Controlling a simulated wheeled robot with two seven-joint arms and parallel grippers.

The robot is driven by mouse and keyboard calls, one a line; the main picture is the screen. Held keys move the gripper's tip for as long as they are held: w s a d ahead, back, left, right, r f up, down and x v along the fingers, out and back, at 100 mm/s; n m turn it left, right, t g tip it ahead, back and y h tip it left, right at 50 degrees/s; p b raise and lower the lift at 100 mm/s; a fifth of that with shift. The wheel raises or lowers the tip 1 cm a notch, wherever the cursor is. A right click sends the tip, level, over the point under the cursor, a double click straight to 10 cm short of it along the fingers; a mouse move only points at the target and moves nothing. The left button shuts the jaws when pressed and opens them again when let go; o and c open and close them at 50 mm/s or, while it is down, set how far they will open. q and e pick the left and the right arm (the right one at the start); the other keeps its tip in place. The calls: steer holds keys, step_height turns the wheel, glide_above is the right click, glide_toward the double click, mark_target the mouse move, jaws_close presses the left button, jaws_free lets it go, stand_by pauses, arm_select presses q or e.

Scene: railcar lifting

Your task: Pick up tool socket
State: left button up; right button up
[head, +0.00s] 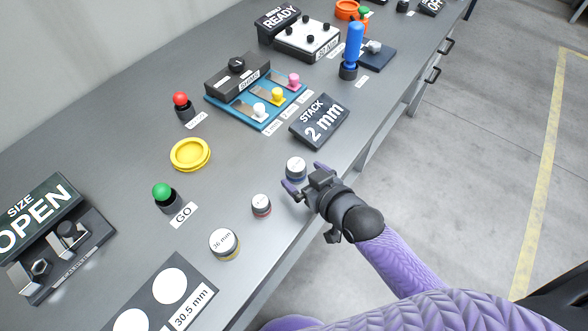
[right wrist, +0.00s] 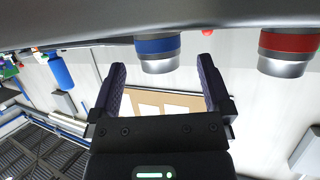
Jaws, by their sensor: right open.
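Three silver tool sockets with colored bands stand on the grey bench. The blue-banded socket (head: 296,167) is at my right gripper (head: 304,176). The red-banded socket (head: 261,205) is nearer, and the larger yellow-banded socket (head: 224,243), its top marked 36 mm, is nearest. In the right wrist view, the blue-banded socket (right wrist: 158,52) lies just beyond and between the two open purple fingers of my right gripper (right wrist: 160,65). The red-banded socket (right wrist: 287,52) is outside the fingers to the right. I cannot tell whether a finger touches the blue-banded socket. My left gripper is out of view.
A dark sign (head: 320,121) reads STACK 2 mm. A yellow ring dish (head: 190,154), a green GO button (head: 164,193) and a red button (head: 182,103) stand left. A dark plate with white circles (head: 158,291) is labelled 30.5 mm. The bench edge runs under my right arm.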

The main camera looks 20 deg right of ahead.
mark_target(302, 175)
steer(key=x, duration=0.2)
steer(key=b+x, duration=0.1)
steer(key=shift+w+f, duration=0.25)
steer(key=shift+f, duration=0.15)
steer(key=shift+s, duration=0.1)
jaws_close()
